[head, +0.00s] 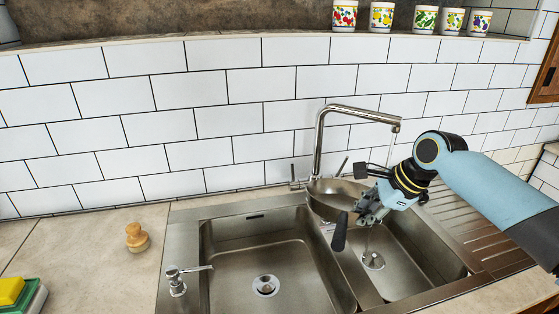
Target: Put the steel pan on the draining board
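The steel pan (325,204) is at the back of the sink, over the divider between the two basins and in front of the tap. Its dark handle (340,232) points toward me. My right gripper (362,212) comes in from the right and appears closed on the pan near the base of the handle; the finger contact is small and partly hidden. The arm covers part of the pan's right side. The ribbed draining board (478,228) lies to the right of the small basin, partly behind my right arm, and its visible part is bare. My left gripper is out of view.
The tall tap (318,150) arches over the small basin, with a thin stream below its spout. The large basin (265,250) is empty. A soap dispenser (177,282), wooden brush (137,238) and yellow sponge (10,290) stand left. Patterned cups (382,16) line the ledge.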

